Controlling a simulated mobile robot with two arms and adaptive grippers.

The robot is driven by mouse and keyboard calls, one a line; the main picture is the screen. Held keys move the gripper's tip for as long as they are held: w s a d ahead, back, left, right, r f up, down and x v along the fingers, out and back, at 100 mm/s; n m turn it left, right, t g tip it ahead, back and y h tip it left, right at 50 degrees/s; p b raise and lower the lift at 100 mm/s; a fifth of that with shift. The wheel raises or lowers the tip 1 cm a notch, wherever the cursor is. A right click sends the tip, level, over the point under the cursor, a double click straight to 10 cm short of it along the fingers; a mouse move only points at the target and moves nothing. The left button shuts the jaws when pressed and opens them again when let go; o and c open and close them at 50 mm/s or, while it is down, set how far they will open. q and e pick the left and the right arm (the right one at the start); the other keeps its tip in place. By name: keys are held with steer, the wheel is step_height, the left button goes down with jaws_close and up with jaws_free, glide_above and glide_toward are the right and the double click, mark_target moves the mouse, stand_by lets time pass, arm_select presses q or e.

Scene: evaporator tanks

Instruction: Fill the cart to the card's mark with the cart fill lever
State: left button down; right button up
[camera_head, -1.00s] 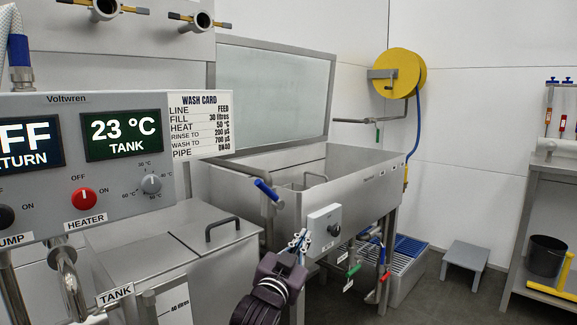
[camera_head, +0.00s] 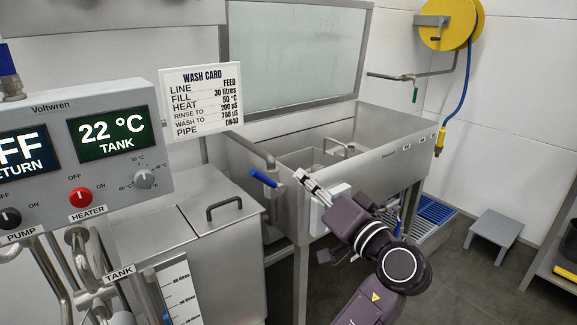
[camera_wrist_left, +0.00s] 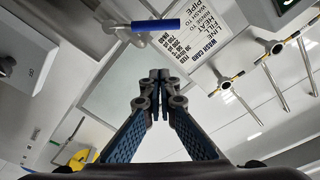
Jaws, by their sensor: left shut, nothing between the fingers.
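The wash card (camera_head: 202,102) on the wall reads fill 30 litres. A lever with a blue handle (camera_head: 264,178) sits on a metal pipe at the sink's left end; the handle also shows in the left wrist view (camera_wrist_left: 155,25). My left gripper (camera_head: 298,174) is shut and empty, its tips just right of the blue handle and apart from it. The steel tank (camera_head: 205,255), labelled TANK, stands below left. Its sight gauge (camera_head: 180,295) is marked in litres, with 40 at the top; I cannot tell the level. My right gripper is out of view.
The control panel (camera_head: 70,165) at left shows 22 °C. The steel sink (camera_head: 385,165) and a grey box with a knob (camera_head: 330,205) are close to my left gripper. A yellow hose reel (camera_head: 447,22) hangs at upper right. A grey stool (camera_head: 493,235) stands on open floor.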

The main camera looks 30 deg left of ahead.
arm_select(q)
steer(key=r, duration=0.1)
glide_above(269, 181)
steer(key=w+d, duration=0.2)
steer(key=s+f, duration=0.2)
steer(key=f, duration=0.1)
steer(key=shift+s+a, duration=0.1)
steer(key=shift+a, duration=0.25)
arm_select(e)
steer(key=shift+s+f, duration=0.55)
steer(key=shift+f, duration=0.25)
